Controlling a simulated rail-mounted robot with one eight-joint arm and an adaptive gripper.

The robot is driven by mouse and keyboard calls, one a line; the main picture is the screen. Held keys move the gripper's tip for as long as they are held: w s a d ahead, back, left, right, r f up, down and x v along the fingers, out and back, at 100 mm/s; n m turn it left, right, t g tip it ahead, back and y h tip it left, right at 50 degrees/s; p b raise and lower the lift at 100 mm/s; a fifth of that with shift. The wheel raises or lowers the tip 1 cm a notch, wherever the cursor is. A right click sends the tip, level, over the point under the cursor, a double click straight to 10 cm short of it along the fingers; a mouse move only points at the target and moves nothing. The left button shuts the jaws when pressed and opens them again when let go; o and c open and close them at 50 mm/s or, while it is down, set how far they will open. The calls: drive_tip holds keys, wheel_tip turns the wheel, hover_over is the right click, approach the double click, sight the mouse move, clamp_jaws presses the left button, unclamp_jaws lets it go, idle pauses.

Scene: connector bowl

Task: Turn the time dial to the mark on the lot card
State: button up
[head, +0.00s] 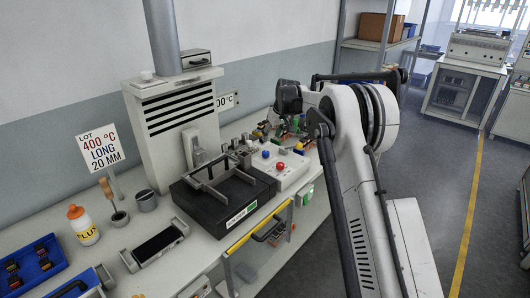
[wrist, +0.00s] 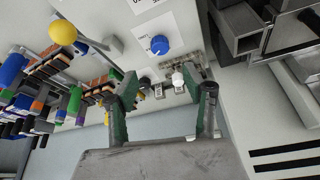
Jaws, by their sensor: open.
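The lot card (head: 100,148) stands upright on a post at the left of the bench in the head view. It reads LOT, 400 °C, LONG, 20 MM. In the wrist view a blue dial (wrist: 160,45) sits on a white marked plate above the gap between my fingers. Its lettering and pointer are too small to read, so I cannot confirm that it is the time dial. My gripper (wrist: 162,90) is open and empty, with green-padded fingers apart and not touching the dial. In the head view the fingertips are hard to make out among the bench parts.
A white box (head: 297,177) carries blue and red knobs, beside a black press (head: 222,208) with a metal frame. A yellow ball knob (wrist: 62,32) and racks of coloured connectors (wrist: 70,100) lie left of my fingers. A metal channel (wrist: 240,28) is at upper right.

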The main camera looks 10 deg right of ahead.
sight(266, 152)
drive_tip(key=p+x, duration=0.1)
drive_tip(key=x, duration=1)
drive_tip(key=shift+f, duration=0.2)
drive_tip(key=shift+c, duration=0.4)
drive_tip(key=c, duration=1.1)
drive_tip(key=shift+o, duration=0.2)
